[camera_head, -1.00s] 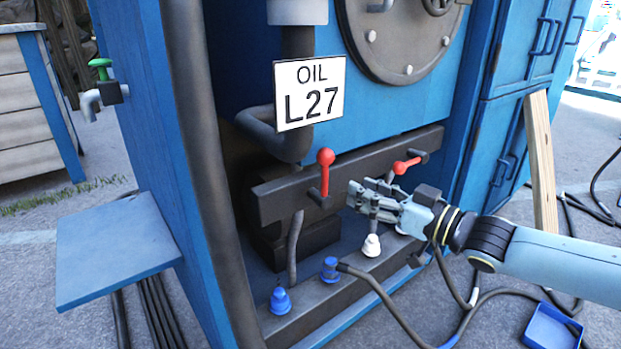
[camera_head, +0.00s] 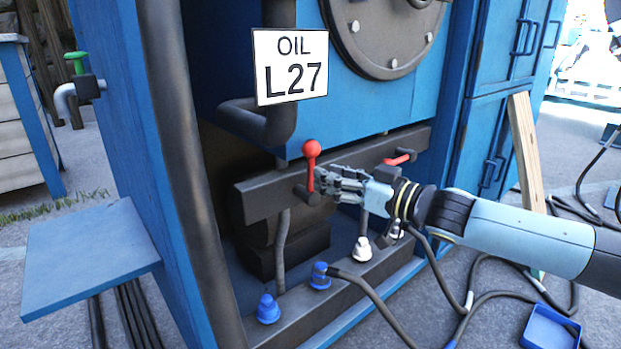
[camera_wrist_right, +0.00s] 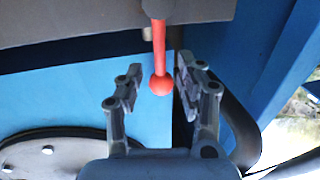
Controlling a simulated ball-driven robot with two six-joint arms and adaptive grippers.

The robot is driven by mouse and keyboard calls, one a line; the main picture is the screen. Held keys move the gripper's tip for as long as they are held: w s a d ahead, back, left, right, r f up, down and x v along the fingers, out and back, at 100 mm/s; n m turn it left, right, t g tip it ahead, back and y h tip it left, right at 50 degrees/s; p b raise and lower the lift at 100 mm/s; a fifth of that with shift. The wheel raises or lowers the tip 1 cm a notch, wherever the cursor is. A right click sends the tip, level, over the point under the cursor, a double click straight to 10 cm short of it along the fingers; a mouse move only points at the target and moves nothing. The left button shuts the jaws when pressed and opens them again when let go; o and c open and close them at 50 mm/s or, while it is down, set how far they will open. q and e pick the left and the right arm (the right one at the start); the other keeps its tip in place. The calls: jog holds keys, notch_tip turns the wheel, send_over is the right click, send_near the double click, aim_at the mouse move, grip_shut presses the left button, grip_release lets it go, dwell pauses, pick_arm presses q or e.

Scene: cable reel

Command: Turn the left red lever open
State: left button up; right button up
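The left red lever (camera_head: 311,165) stands upright on the dark horizontal bar (camera_head: 262,197), its ball knob at the top. My right gripper (camera_head: 322,178) is at the lever's right side, close to its shaft in the head view. In the right wrist view the gripper (camera_wrist_right: 157,85) is open, with the red lever's ball (camera_wrist_right: 160,86) between its two fingertips and a gap on each side. The right red lever (camera_head: 398,159) lies sideways on the same bar, behind my arm. My left gripper is not in view.
A sign reading OIL L27 (camera_head: 290,66) hangs above the lever. Below the bar are blue caps (camera_head: 268,309), a white cap (camera_head: 361,249) and a black hose (camera_head: 378,300). A blue shelf (camera_head: 88,250) juts out at left. A wooden plank (camera_head: 527,155) leans at right.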

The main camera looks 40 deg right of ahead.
aim_at(310, 191)
jog(key=x, duration=0.4)
jog(key=shift+w+r, duration=0.15)
jog(key=shift+w, duration=0.2)
pick_arm(q)
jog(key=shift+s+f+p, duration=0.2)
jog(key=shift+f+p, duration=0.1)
jog(key=shift+p, duration=0.05)
pick_arm(e)
jog(key=shift+w+a, duration=0.2)
jog(key=shift+w, duration=0.15)
jog(key=shift+c, duration=0.4)
jog(key=c, duration=0.7)
jog(key=shift+f, duration=0.2)
grip_shut()
